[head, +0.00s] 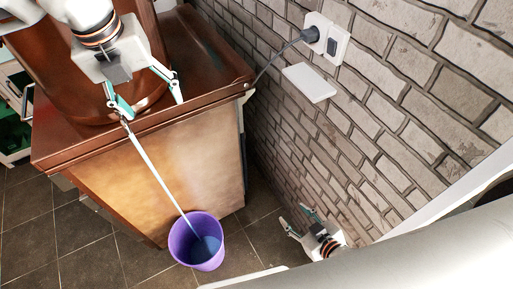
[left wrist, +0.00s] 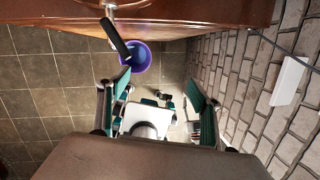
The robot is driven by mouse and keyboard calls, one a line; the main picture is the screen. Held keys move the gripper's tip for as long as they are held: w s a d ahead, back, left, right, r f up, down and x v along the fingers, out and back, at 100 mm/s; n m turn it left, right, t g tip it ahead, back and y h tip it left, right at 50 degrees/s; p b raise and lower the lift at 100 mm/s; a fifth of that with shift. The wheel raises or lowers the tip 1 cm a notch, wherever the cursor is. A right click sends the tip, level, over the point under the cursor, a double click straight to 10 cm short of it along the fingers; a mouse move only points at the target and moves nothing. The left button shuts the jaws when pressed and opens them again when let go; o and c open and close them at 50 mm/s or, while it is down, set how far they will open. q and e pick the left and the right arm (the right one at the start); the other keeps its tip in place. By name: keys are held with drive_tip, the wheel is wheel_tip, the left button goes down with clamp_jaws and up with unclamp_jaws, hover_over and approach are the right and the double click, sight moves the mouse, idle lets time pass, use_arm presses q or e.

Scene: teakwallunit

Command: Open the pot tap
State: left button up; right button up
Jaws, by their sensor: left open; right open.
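The large brown pot (head: 125,30) stands on a brown cabinet. In the left wrist view its tap (left wrist: 109,10) is silver, with a black handle (left wrist: 116,40) slanting down to the right. In the head view the tap is mostly hidden by my left gripper. A pale stream (head: 156,172) runs from there into a purple bucket (head: 178,240) holding blue liquid. The bucket also shows in the left wrist view (left wrist: 149,62). My left gripper (head: 155,108) is open and empty, close to the pot's front. My right gripper (head: 294,215) is open and empty, low near the wall.
The cabinet (head: 170,170) has a raised top edge. A brick wall (head: 380,110) stands to the right, with a socket (head: 326,38), a plugged-in cable and a white plate (head: 309,82). Dark tiled floor (head: 30,220) is clear left of the bucket. Green-and-white shelving (head: 12,130) is at far left.

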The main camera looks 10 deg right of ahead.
use_arm(q)
drive_tip(key=s+d+f+m+g+h, duration=0.1)
drive_tip(key=s+d+m+g+h, duration=0.1)
drive_tip(key=s+d, duration=0.5)
drive_tip(key=s+d+f+m+g+h, duration=0.2)
drive_tip(key=s+d+g+h, duration=0.3)
drive_tip(key=s+d, duration=0.3)
drive_tip(key=shift+d+h, duration=0.8)
drive_tip(key=shift+d, duration=0.75)
drive_tip(key=shift+s, duration=0.1)
